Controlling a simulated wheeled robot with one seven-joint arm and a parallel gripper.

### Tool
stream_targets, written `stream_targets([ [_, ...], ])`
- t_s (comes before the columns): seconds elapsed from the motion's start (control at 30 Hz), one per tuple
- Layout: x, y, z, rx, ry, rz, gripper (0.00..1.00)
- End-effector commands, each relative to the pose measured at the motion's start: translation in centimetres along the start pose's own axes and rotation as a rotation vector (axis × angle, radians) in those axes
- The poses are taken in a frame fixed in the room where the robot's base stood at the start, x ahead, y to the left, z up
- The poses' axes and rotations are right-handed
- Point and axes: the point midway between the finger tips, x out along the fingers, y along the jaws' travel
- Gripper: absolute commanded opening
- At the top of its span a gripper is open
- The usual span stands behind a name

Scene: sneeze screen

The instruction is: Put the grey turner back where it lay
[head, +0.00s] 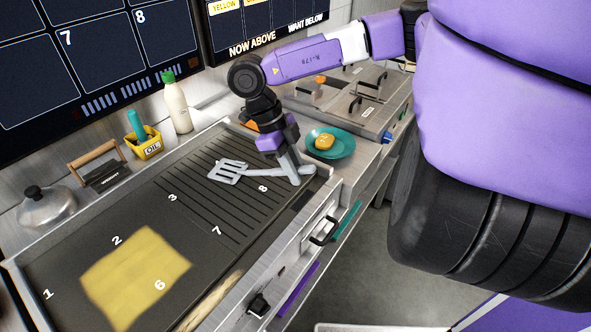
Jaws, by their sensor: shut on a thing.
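The grey turner (228,171) has a slotted head that points left over the ribbed part of the griddle (218,215). Its handle runs right to my gripper (297,174). My gripper points down over the right end of the griddle, near the number 8, and is shut on the turner's handle. The fingers hide part of the handle. I cannot tell whether the turner touches the griddle surface or hangs just above it.
A teal plate (334,142) with a yellow-orange item (324,141) stands just right of my gripper. Behind the griddle are a white bottle (178,108), a yellow caddy (147,143), a wooden-handled press (98,168) and a metal dome (46,207). A yellow sheet (133,276) lies front left.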

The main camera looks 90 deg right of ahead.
Motion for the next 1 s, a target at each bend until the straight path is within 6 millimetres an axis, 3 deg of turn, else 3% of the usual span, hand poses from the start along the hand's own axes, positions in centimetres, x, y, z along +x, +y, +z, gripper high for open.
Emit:
stream_targets([
  [0.27, 0.2, 0.0, 0.1, 0.0, -0.001, 0.0, 0.0],
  [0.3, 0.2, 0.0, 0.1, 0.0, -0.001, 0.0, 0.26],
  [0.4, 0.3, 0.0, 0.1, 0.0, 0.0, 0.0, 0.45],
  [0.77, 0.0, 0.0, 0.1, 0.0, 0.0, -0.001, 0.45],
  [1.0, -3.2, -0.1, 0.3, 0.002, -0.002, -0.005, 0.45],
])
